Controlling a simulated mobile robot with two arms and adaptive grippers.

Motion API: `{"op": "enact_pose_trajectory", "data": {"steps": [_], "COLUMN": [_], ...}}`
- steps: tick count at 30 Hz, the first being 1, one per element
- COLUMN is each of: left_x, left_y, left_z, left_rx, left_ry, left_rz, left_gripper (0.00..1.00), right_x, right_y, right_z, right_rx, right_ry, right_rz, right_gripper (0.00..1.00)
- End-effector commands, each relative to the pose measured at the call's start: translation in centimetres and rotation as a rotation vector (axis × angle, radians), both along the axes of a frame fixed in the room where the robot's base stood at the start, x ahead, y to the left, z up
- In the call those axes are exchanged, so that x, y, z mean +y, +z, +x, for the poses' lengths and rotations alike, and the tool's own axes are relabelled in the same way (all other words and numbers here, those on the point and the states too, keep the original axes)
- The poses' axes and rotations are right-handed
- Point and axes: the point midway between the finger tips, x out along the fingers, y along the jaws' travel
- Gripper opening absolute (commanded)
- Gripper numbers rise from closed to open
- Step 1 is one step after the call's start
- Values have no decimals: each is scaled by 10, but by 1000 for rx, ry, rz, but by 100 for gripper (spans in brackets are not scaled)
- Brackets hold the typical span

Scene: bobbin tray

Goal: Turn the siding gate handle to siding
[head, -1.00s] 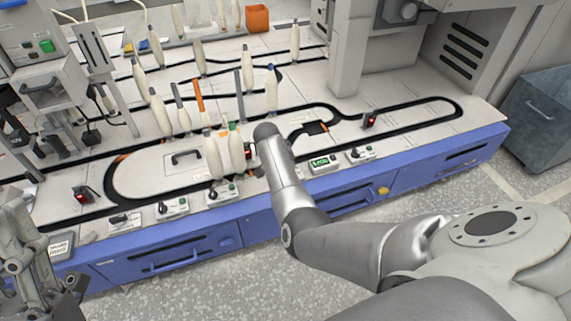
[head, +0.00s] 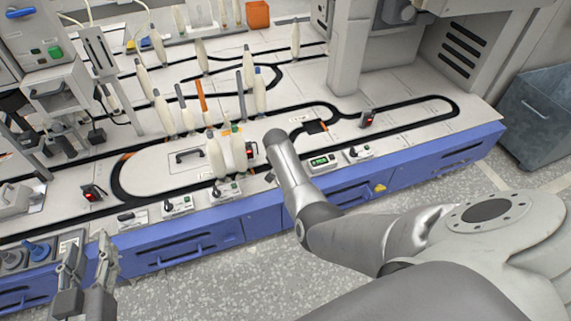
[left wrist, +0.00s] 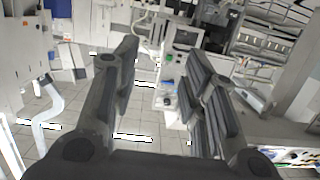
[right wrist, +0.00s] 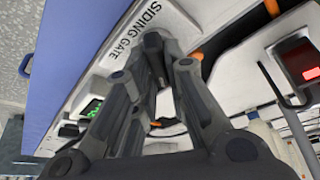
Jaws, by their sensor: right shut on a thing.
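The siding gate plate (right wrist: 142,28), a white label reading "SIDING GATE", shows at the top of the right wrist view. My right gripper (right wrist: 165,48) is shut just beside this label, low over the panel. The siding gate handle is mostly hidden between and behind its fingers, so which way it points cannot be told. In the head view my right forearm covers that spot and the right gripper is not clearly seen. My left gripper (head: 88,262) is at the lower left of the head view, in front of the blue bench edge. Its fingers (left wrist: 165,75) are apart and empty.
White bobbins (head: 228,152) stand close left of my right arm. A green display box (head: 322,162) and another switch box (head: 357,153) sit to its right. Red-lit readers (head: 92,193) stand along the black track. Joysticks (head: 36,250) are at the left bench edge.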

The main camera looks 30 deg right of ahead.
Motion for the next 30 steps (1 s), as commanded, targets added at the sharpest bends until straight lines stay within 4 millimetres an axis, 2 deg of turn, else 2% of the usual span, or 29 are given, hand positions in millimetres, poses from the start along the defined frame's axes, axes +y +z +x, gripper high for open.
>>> {"op": "enact_pose_trajectory", "data": {"steps": [6,12,18,30], "left_x": [9,16,20,22], "left_y": [-34,-56,-68,-72], "left_z": [-16,-30,-39,-43], "left_rx": [200,329,401,425], "left_ry": [13,22,27,29], "left_rz": [49,79,96,101], "left_gripper": [40,40,40,40], "right_x": [-1,0,0,0], "right_y": [2,1,0,0], "right_z": [0,0,0,0], "right_rx": [1,1,0,1], "right_ry": [60,101,124,135], "right_rz": [-1,0,0,-2], "right_gripper": [0,0,0,0]}}
